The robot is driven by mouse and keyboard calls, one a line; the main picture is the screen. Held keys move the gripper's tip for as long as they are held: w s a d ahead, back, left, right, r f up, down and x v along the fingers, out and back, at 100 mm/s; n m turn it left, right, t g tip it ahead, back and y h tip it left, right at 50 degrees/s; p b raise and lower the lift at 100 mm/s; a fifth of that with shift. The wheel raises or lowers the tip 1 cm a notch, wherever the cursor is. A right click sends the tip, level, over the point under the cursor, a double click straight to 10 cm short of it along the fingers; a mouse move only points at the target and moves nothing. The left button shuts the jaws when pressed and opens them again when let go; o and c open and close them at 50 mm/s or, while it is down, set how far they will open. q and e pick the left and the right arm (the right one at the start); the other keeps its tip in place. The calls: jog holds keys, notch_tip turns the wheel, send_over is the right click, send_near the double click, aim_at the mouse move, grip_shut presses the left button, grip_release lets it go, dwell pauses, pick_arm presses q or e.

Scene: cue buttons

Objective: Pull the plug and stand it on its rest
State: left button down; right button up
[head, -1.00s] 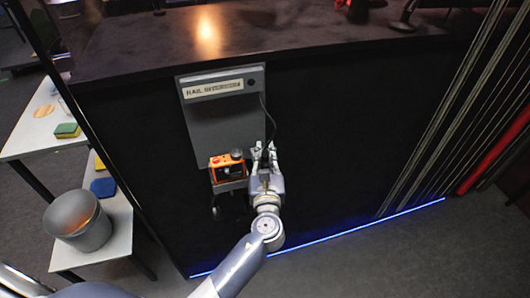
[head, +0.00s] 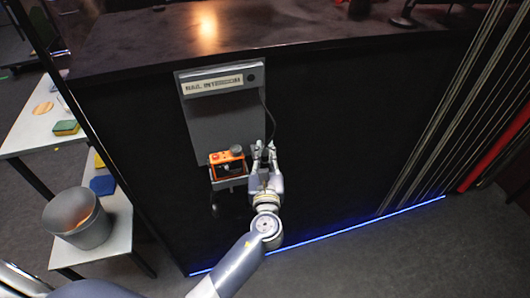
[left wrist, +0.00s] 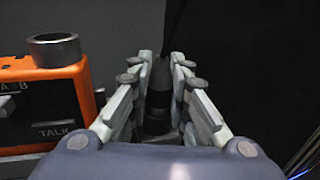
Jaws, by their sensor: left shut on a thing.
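My left gripper (head: 264,150) is shut on the dark plug (left wrist: 160,78), which stands roughly upright between its fingers in the left wrist view. A thin black cable (head: 262,105) runs from the plug up beside the grey panel (head: 228,122). The panel has a dark round hole (head: 251,78) at its upper right. The plug's lower end is hidden by the gripper. Left of the gripper is an orange box (head: 228,157) with a grey ring (left wrist: 56,50) on top and the word TALK on its face. I cannot tell which part is the rest. My right gripper is not in view.
The panel hangs on a dark counter front (head: 340,130). At the left stand a white table (head: 40,135), sponges and a grey bin (head: 78,220). The space right of the gripper is clear. A blue light strip (head: 340,229) runs along the floor.

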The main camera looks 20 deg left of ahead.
pick_arm(q)
jog(key=c, duration=1.4)
grip_release()
